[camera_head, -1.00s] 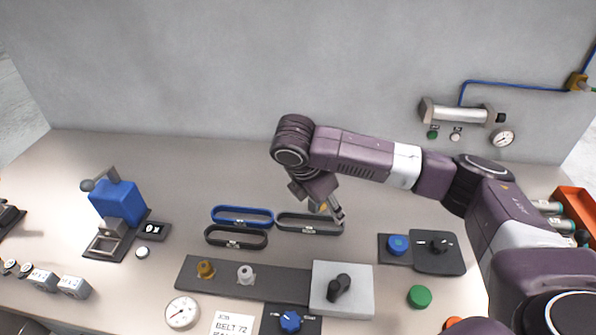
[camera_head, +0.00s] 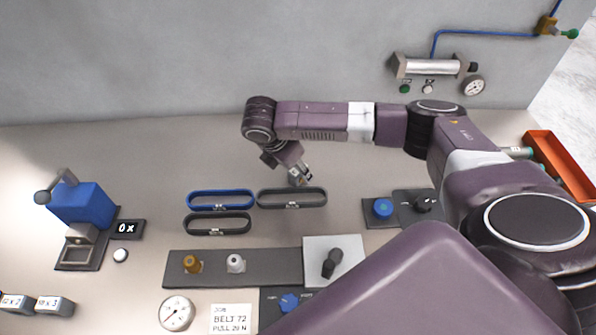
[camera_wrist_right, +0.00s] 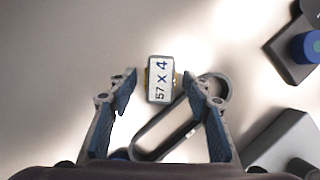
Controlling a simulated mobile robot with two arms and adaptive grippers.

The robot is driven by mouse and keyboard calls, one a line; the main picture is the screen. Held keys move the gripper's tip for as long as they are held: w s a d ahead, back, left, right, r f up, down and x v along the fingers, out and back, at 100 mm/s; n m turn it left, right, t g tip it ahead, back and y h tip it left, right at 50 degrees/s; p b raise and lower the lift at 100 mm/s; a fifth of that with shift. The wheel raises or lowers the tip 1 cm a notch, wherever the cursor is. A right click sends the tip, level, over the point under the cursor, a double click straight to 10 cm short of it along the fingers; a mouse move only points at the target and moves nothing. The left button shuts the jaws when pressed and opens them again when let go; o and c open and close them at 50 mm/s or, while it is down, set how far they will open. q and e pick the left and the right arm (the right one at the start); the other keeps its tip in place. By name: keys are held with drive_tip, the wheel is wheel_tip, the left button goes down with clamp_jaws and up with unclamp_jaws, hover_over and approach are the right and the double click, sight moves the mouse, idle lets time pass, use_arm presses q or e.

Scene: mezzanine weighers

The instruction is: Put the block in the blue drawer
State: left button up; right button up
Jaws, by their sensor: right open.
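A small block (camera_wrist_right: 160,79) labelled "57 x 4", with brass-coloured sides, lies between and slightly beyond the fingertips of my right gripper (camera_wrist_right: 160,88) in the right wrist view. The fingers are open, with gaps on both sides of the block. In the head view my right gripper (camera_head: 301,179) hangs just behind a dark oval loop (camera_head: 291,206), with a small labelled face at its tips. A blue oval loop (camera_head: 221,207) lies left of the dark one. No plain drawer box shows; I cannot tell whether this loop is a drawer's rim. My left gripper is out of view.
Another dark loop (camera_head: 218,231) lies in front of the blue one. A blue lever device (camera_head: 80,204) stands left. Two labelled blocks lie front left. A dark panel (camera_head: 217,282) with knobs lies in front. My arm hides the front right. The back left bench is clear.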

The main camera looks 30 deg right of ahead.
clamp_jaws()
idle(0.4)
